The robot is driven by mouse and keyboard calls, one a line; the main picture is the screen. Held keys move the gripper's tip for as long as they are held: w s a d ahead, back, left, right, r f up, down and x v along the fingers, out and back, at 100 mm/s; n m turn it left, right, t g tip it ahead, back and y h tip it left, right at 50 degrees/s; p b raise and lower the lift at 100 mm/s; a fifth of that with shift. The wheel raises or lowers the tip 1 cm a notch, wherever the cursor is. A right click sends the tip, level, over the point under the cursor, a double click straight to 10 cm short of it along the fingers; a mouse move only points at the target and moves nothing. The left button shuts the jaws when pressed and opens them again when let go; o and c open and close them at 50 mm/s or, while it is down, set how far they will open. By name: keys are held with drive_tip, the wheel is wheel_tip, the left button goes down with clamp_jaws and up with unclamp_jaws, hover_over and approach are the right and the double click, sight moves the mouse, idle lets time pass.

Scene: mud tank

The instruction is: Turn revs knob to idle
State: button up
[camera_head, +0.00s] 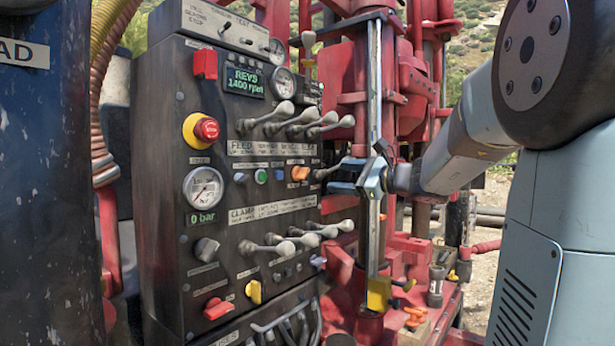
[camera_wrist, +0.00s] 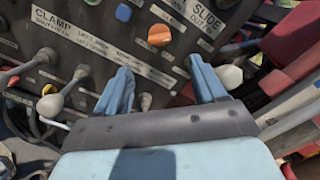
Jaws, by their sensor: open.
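The dark control panel (camera_head: 165,130) has a green display (camera_head: 245,82) that reads REVS 1400 rpm. An orange knob (camera_head: 300,173) is on the panel's right part; it also shows in the wrist view (camera_wrist: 159,35). Its label is too small to read, so I cannot tell whether it is the revs knob. A grey knob (camera_head: 206,250), a yellow knob (camera_head: 253,291) and a red knob (camera_head: 217,308) sit lower. My gripper (camera_head: 343,177) is open and empty, right of the orange knob and apart from it. In the wrist view the knob lies beyond the gap between my fingers (camera_wrist: 160,72).
Ball-ended levers (camera_head: 285,112) project above the orange knob, and more levers (camera_head: 280,245) project below. In the wrist view a lever ball (camera_wrist: 229,76) is close beside the right finger. A vertical metal rail (camera_head: 374,100) stands by my gripper. A red stop button (camera_head: 206,129) is further left.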

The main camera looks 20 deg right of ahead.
sight(307, 175)
drive_tip(key=x, duration=1.1)
drive_tip(key=shift+w+a+f, duration=0.1)
drive_tip(key=shift+w+a, duration=0.05)
drive_tip(key=shift+a, duration=0.05)
drive_tip(key=shift+c, duration=0.5)
drive_tip(key=shift+a, duration=0.1)
drive_tip(key=c, duration=1)
drive_tip(key=shift+o, duration=0.2)
drive_tip(key=shift+n, duration=0.5)
drive_tip(key=shift+f+n, duration=0.15)
drive_tip(key=shift+n, duration=1.9)
drive_tip(key=shift+f+n, duration=0.1)
drive_tip(key=shift+n, duration=1.95)
